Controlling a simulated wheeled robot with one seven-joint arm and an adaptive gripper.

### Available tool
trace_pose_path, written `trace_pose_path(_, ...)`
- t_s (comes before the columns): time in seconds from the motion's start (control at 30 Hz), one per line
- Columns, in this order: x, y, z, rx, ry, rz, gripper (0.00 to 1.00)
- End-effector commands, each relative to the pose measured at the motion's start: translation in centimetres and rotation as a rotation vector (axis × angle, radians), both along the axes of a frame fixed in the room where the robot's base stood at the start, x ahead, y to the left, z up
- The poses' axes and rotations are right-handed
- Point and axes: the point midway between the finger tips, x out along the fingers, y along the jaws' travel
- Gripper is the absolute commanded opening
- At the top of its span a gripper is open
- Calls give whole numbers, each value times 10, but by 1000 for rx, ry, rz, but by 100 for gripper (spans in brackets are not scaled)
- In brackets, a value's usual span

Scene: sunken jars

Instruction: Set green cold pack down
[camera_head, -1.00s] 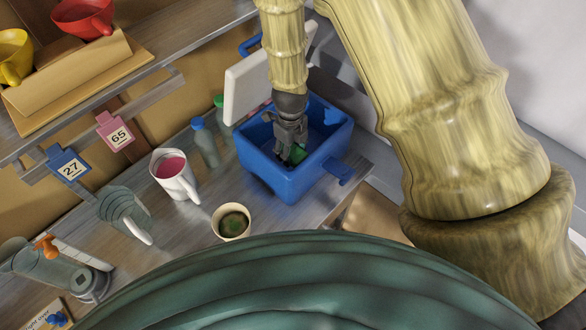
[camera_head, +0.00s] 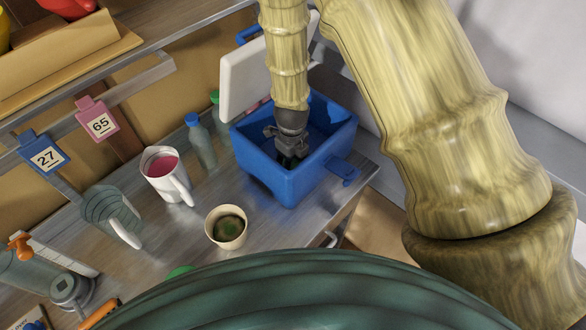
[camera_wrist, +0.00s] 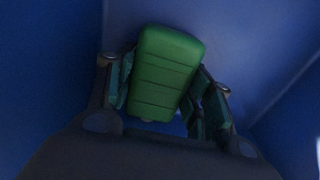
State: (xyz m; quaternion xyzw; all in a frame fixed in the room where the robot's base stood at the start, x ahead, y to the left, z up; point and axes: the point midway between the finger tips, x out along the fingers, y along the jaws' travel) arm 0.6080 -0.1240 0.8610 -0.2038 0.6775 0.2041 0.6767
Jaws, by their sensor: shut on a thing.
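The green cold pack (camera_wrist: 163,72) is a ribbed block between the two fingers of my gripper (camera_wrist: 165,95) in the wrist view. My gripper is shut on it. In the head view my gripper (camera_head: 288,160) reaches down inside the blue cooler box (camera_head: 285,186), and the pack is hidden there. Blue walls (camera_wrist: 225,40) surround the pack in the wrist view. I cannot tell whether the pack touches the cooler's floor.
The cooler's white lid (camera_head: 243,82) stands open behind it. The counter's edge is close on the right.

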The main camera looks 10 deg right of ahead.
Motion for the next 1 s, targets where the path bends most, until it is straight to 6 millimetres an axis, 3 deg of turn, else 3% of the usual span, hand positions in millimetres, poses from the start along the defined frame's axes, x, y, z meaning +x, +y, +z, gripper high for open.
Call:
trace_pose_path(0.43,0,0,-5,0,0,0,17)
trace_pose_path(0.47,0,0,-5,0,0,0,53)
trace_pose_path(0.57,0,0,-5,0,0,0,71)
trace_pose_path(1.0,0,0,-3,1,-1,0,73)
